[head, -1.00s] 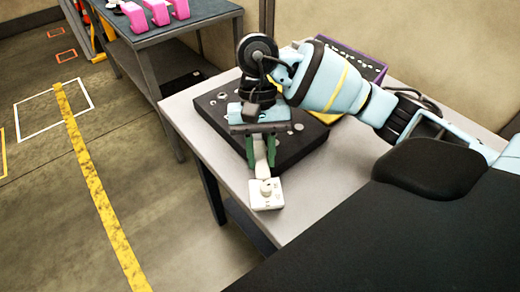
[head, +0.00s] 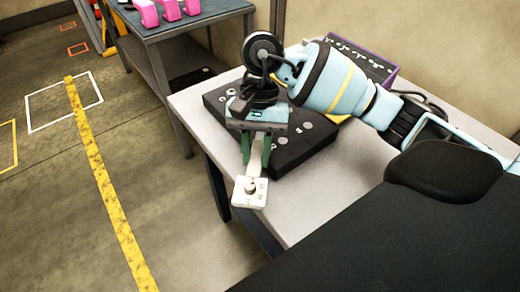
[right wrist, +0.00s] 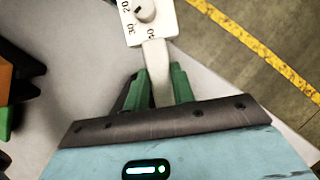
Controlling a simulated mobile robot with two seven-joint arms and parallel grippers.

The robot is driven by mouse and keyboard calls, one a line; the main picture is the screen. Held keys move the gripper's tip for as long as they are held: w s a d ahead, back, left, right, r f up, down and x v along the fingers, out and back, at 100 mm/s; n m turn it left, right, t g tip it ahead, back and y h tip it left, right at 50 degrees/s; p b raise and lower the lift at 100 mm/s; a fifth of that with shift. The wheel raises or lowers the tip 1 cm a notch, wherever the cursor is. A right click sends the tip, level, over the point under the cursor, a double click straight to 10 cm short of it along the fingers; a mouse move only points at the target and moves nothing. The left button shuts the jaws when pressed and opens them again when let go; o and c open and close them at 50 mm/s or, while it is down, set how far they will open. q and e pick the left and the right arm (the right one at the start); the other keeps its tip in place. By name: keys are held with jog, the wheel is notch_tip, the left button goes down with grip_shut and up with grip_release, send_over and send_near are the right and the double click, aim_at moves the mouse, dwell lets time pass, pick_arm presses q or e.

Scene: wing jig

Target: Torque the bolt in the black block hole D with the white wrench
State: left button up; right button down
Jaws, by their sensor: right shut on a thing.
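The white wrench (head: 250,191) has a square head with a dial. It also shows in the right wrist view (right wrist: 148,20), where numbers are readable around the knob. My right gripper (head: 256,160) is shut on the wrench's shaft with its green fingers, and holds it at the table's left front edge. The black block (head: 302,146) lies on the table behind and below my right gripper. Several holes or bolts show on its top, but my gripper and wrist hide part of it. I cannot tell which hole is D. My left gripper is not in view.
The light grey table (head: 325,187) has free room in front of the block. A purple-edged box (head: 362,62) stands at the back right. Another table (head: 190,22) with pink items (head: 170,10) is at the back left.

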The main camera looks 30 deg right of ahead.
jog(key=shift+w+a+m+t+y, duration=0.3)
jog(key=shift+w+a+m, duration=0.6)
jog(key=shift+m, duration=0.3)
jog(key=shift+w, duration=0.1)
jog(key=shift+w+a+m+t+y, duration=0.2)
jog(key=shift+w+a+m, duration=0.1)
jog(key=shift+w+m, duration=0.25)
jog(key=shift+w+a+m+t+y, duration=0.1)
jog(key=shift+w+a+m+t, duration=0.15)
jog(key=shift+w+m, duration=0.3)
jog(key=shift+s, duration=0.1)
jog(key=shift+a, duration=0.1)
jog(key=shift+w+a+m+t, duration=0.2)
jog(key=shift+w+m+t, duration=0.05)
jog(key=shift+w+m, duration=0.35)
jog(key=shift+w+a+m+t, duration=0.2)
jog(key=shift+w+m, duration=0.35)
jog(key=shift+m, duration=0.05)
